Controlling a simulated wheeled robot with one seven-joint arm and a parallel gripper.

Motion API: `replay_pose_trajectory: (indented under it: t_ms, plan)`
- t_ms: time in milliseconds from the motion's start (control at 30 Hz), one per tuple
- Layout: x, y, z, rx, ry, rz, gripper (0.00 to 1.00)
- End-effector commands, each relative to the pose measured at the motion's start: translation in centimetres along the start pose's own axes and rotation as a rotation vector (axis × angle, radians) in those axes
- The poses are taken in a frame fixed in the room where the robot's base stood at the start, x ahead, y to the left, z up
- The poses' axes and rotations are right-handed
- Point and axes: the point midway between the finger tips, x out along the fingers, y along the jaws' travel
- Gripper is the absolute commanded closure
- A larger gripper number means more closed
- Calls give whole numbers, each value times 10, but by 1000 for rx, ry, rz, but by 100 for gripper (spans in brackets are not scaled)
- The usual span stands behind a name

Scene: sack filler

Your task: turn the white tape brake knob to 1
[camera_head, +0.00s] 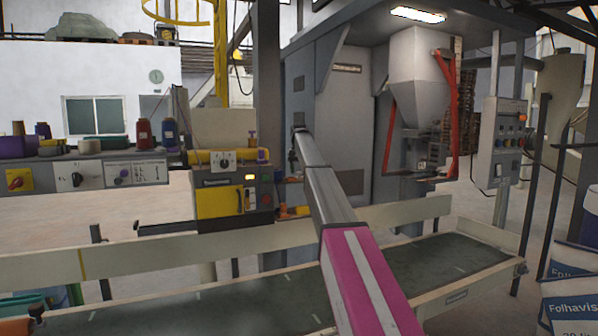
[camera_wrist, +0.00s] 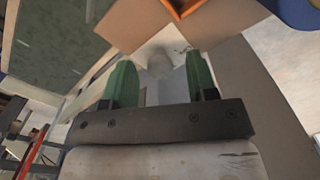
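Two white plates carry dark dials in the head view. One white dial plate (camera_head: 222,160) sits on the yellow-and-grey sewing machine (camera_head: 218,200); another white dial plate (camera_head: 77,179) is on the grey panel at left. I cannot tell which is the tape brake knob, nor read its setting. In the wrist view my gripper (camera_wrist: 159,77) has its two green fingers apart, with no held object seen. A pale rounded shape (camera_wrist: 159,66) lies beyond the fingers; I cannot tell what it is. In the head view my arm hides the gripper.
A conveyor (camera_head: 430,262) with side rails runs across the front. A control box (camera_head: 502,142) stands at right.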

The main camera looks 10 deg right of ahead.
Motion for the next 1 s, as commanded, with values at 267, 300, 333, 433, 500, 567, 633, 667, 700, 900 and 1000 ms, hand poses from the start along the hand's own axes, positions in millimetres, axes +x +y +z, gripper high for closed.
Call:
replay_pose_trajectory:
  t_ms: [267,300,333,433,500,567,633,667,700,900,1000]
  plan:
    - [-3,0,0,0,0,0,47]
    - [-5,0,0,0,0,0,47]
    - [-8,0,0,0,0,0,47]
    - [-18,0,-1,0,0,0,47]
    - [-28,0,-1,0,1,0,47]
    - [-38,0,-1,0,1,0,47]
    - [-50,0,-1,0,1,0,47]
    - [-54,0,-1,0,1,0,47]
    - [-60,0,-1,0,1,0,47]
    - [-75,0,0,0,0,0,47]
    - [-75,0,0,0,0,0,47]
